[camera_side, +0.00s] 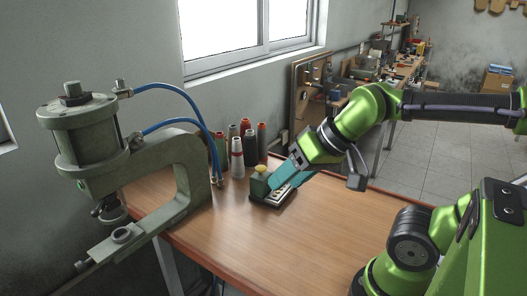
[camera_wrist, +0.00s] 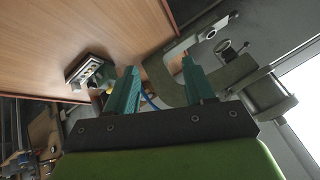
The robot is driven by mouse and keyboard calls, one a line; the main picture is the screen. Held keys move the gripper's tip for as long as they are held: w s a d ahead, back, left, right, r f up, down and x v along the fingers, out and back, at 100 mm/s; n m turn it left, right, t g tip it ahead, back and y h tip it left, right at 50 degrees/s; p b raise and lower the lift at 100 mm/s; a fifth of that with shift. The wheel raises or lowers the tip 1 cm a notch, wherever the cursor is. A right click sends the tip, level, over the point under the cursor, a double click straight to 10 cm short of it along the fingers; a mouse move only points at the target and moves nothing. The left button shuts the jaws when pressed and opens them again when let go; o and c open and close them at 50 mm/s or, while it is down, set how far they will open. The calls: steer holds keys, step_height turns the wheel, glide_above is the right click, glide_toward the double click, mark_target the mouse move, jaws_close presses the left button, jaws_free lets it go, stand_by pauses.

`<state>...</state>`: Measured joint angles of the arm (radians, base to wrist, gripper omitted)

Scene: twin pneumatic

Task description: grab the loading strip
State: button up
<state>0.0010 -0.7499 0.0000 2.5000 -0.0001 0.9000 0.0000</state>
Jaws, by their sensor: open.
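My gripper (camera_side: 274,185) has teal fingers, apart and empty; both also show in the wrist view (camera_wrist: 159,64). In the side view it overlaps a small dark block (camera_side: 258,185) with a pale slotted top and a yellow knob. In the wrist view this block (camera_wrist: 78,66) lies left of the left finger, outside the gap. A long narrow grey-green strip (camera_side: 105,249) with a round seat runs under the ram of the press (camera_side: 190,165), far left of my gripper. I cannot tell for certain which part is the loading strip.
Several thread spools (camera_side: 237,160) stand on the wooden table (camera_side: 310,225) behind the dark block. Blue hoses (camera_side: 172,87) loop from the press cylinder down to the table. The table's front and right are clear. A board (camera_side: 310,90) stands behind the table.

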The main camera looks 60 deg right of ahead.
steer(key=w+d+f+n+g+h, duration=0.15)
steer(key=w+d, duration=0.35)
steer(key=d, duration=0.5)
steer(key=w+d+f+n+g, duration=0.25)
steer(key=w+d, duration=0.35)
steer(key=d, duration=0.4)
steer(key=w+d+f+n+g+h, duration=0.1)
steer(key=w+d+g, duration=0.3)
steer(key=d, duration=0.6)
steer(key=shift+t+y, duration=0.25)
steer(key=shift+t, duration=0.15)
steer(key=f, duration=1)
steer(key=w+f, duration=0.1)
steer(key=f, duration=0.5)
steer(key=shift+w, duration=0.1)
jaws_close()
